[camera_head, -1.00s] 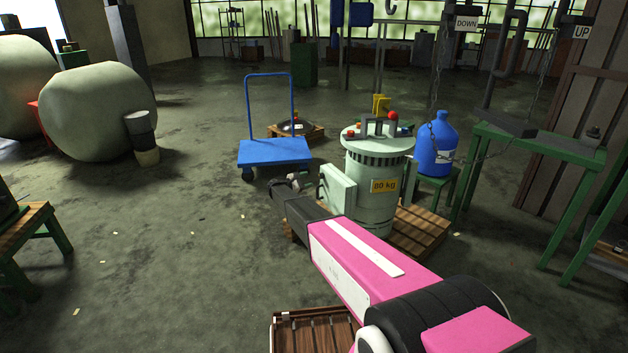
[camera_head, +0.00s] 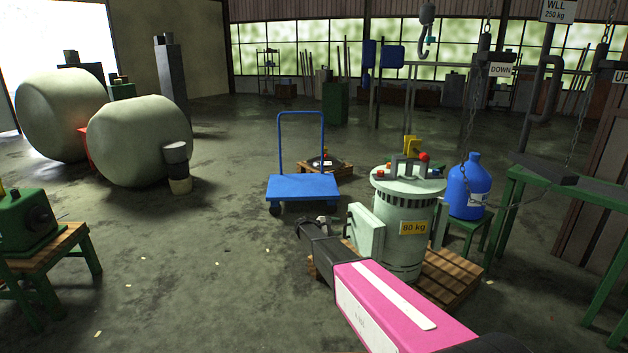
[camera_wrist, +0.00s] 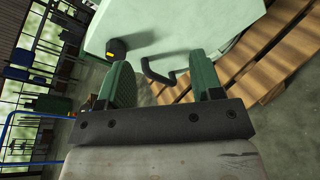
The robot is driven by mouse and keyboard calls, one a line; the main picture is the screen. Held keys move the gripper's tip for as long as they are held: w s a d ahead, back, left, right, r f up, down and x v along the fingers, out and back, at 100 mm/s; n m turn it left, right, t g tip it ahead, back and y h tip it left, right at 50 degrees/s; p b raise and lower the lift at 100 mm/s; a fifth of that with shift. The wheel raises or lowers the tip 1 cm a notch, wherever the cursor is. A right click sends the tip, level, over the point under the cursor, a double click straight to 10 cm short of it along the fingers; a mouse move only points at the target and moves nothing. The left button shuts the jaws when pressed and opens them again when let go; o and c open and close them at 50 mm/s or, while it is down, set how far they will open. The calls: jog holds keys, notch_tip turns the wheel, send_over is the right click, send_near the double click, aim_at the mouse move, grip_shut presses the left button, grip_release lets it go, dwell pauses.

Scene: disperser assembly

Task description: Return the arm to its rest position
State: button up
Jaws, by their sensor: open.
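My pink arm reaches in from the bottom right of the head view. My gripper (camera_head: 325,222) is at its far end, small and partly hidden, just left of the pale green disperser's side box (camera_head: 366,229). In the wrist view my gripper (camera_wrist: 163,84) shows two green fingers spread apart with nothing between them. Beyond the fingers is a pale green box face with a black handle (camera_wrist: 160,72) and a dark knob (camera_wrist: 117,48). I cannot tell whether a finger touches the box. The disperser drum (camera_head: 398,255), marked 80 kg, stands upright on a wooden pallet (camera_head: 452,275).
A blue trolley (camera_head: 303,188) stands behind my gripper. A blue jug (camera_head: 466,187) sits on a green stool right of the drum. A green table (camera_head: 560,190) is at the right. A hoist hook (camera_head: 424,45) hangs at the back.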

jog(key=s+d+m+g+y, duration=0.15)
jog(key=s+d, duration=0.25)
jog(key=s, duration=0.5)
jog(key=s+d+m+g+y, duration=0.1)
jog(key=s+d+m+y, duration=0.2)
jog(key=s, duration=0.5)
jog(key=s+r+m+y, duration=0.2)
jog(key=s+m+y, duration=0.1)
jog(key=s, duration=0.7)
jog(key=s+r+m+g+y, duration=0.1)
jog(key=s+r+m+y, duration=0.1)
jog(key=s, duration=0.8)
jog(key=s+a+r+m+g+y, duration=0.1)
jog(key=s+m+y, duration=0.3)
jog(key=s, duration=0.6)
jog(key=shift+r+y, duration=0.55)
jog(key=shift+y, duration=0.3)
jog(key=shift+s+a+m, duration=0.1)
jog(key=shift+m, duration=0.15)
